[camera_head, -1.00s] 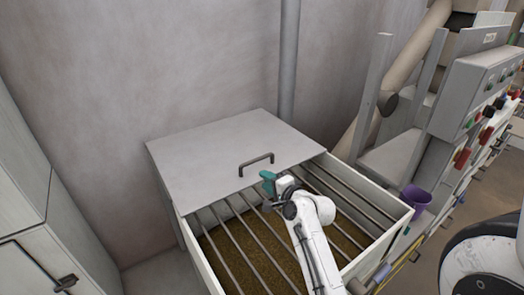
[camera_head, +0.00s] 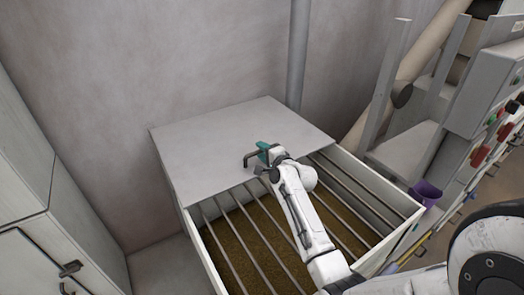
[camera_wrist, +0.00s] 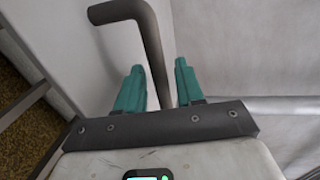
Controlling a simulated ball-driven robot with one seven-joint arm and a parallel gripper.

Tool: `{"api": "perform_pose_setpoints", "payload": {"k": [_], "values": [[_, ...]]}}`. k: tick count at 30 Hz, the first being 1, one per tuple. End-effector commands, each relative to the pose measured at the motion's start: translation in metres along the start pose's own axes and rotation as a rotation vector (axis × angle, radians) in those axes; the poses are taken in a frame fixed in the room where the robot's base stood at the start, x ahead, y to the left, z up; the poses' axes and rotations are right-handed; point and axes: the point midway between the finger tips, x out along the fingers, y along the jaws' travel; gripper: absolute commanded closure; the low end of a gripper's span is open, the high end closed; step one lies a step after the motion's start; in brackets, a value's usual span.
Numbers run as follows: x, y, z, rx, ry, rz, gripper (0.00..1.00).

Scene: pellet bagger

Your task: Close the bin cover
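The bin cover (camera_head: 232,146) is a flat grey panel over the back part of the bin. Its dark bar handle (camera_head: 252,158) stands near the cover's front edge. The front part of the bin (camera_head: 216,262) is uncovered, showing metal bars over brown pellets. My gripper (camera_head: 264,150) is at the right end of the handle. In the wrist view, its two teal fingers (camera_wrist: 157,88) are apart, with one leg of the handle (camera_wrist: 153,45) between them. A gap shows on the finger sides, so the fingers do not look clamped on it.
A purple cup (camera_head: 426,192) is at the bin's right front corner. Machinery with coloured buttons (camera_head: 484,150) stands to the right. A vertical pipe (camera_head: 298,55) runs up the wall behind the cover. A grey cabinet (camera_head: 40,215) is at the left.

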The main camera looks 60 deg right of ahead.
Motion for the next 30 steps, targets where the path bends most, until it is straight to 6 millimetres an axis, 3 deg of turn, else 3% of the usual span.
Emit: {"api": "perform_pose_setpoints", "payload": {"k": [12,24,30], "values": [[0.0076,0.0000,0.0003,0.000,0.000,0.000,0.63],[0.0074,0.0001,0.0002,0.000,0.000,0.000,1.00],[0.0074,0.0003,0.0002,0.000,0.000,0.001,1.00]]}}
